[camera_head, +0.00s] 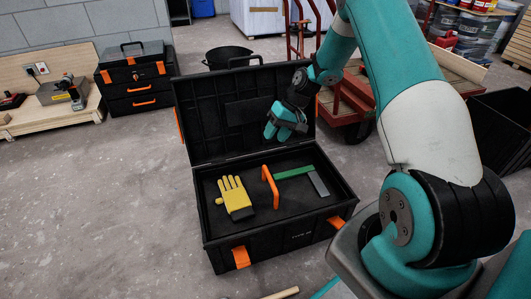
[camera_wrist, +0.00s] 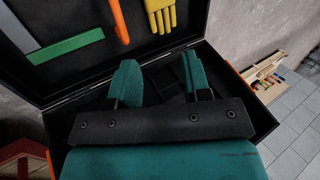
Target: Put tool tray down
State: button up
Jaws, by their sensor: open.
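The black toolbox (camera_head: 228,234) stands open on the floor with its lid (camera_head: 215,120) raised. A dark tray-like surface (camera_head: 245,205) fills its inside; I cannot tell where tray and box part. An orange handle (camera_head: 270,187) stands up from its middle and also shows in the wrist view (camera_wrist: 119,20). A yellow glove (camera_head: 234,194) lies left of the handle, and a green-and-grey square (camera_head: 297,173) lies right of it. My gripper (camera_head: 285,122) is open and empty, above the box in front of the lid. Its two teal fingers show in the wrist view (camera_wrist: 160,80), apart from the handle.
A red hand truck (camera_head: 355,100) stands behind the box at right, with a black bin (camera_head: 500,120) beyond. A stacked toolbox (camera_head: 137,85) and a wooden bench (camera_head: 45,105) are at back left. Floor at left is clear. A wooden stick (camera_head: 283,293) shows at the bottom edge.

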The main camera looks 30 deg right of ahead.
jog(key=s+a+r+n+g, duration=0.15)
jog(key=s+a+r, duration=0.25)
jog(key=a+r, duration=0.5)
jog(key=s+a+r+n, duration=0.3)
jog(key=s+a+r, duration=0.2)
jog(key=a+r, duration=0.45)
jog(key=s+a+r+n, duration=0.2)
jog(key=s+a+r, duration=0.1)
jog(key=s, duration=0.7)
jog(key=s+a+r+n+h, duration=0.1)
jog(key=s+a+r+n, duration=0.1)
jog(key=s, duration=0.7)
jog(key=shift+s+a+r+n, duration=0.35)
jog(key=shift+a+r, duration=0.5)
jog(key=shift+a, duration=0.3)
